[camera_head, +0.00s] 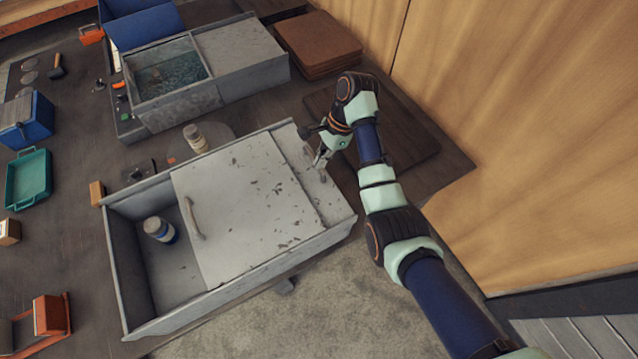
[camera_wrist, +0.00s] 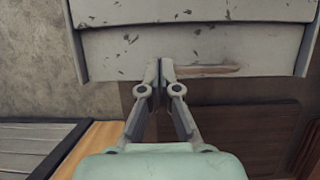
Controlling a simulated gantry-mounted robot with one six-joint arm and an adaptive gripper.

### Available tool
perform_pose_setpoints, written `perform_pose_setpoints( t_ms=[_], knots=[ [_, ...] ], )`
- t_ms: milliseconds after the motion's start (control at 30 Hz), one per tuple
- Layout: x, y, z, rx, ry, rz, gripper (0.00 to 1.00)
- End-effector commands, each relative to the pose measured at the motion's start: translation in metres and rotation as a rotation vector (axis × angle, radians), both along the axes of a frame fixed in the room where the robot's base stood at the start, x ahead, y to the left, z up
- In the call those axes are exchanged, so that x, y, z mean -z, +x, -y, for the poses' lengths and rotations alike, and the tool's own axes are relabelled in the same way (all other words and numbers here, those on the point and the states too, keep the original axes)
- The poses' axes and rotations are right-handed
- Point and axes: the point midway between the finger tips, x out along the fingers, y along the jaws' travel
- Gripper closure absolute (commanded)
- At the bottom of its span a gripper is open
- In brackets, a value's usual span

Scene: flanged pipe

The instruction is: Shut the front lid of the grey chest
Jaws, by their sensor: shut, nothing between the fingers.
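The near grey chest (camera_head: 125,262) is a long open-topped box. A scuffed pale lid panel (camera_head: 245,200) with a curved handle (camera_head: 193,218) covers its middle, leaving the left end open. A second scuffed grey panel (camera_head: 312,182) shows at its right end, partly hidden by the first. My gripper (camera_head: 319,158) is at this right end, its fingers together and empty. In the wrist view my fingertips (camera_wrist: 160,66) overlap the edge of a scuffed grey panel (camera_wrist: 225,47), beside a brownish bar (camera_wrist: 208,71). I cannot tell whether they touch.
Another bottle (camera_head: 195,138) stands behind the chest. A second grey chest (camera_head: 180,105) sits farther back. Brown boards (camera_head: 318,42) are stacked at the back. A wooden wall (camera_head: 530,130) bounds the right.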

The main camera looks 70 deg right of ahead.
Motion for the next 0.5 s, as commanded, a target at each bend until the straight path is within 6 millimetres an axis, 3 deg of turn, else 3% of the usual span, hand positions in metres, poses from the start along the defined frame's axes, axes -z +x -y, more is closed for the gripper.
perform_pose_setpoints(
  t_ms=[167,500],
  knots=[
    [0.012,0.002,-0.003,-0.002,0.000,0.000,1.00],
    [0.069,0.018,-0.021,-0.004,0.000,-0.001,1.00]
  ],
)
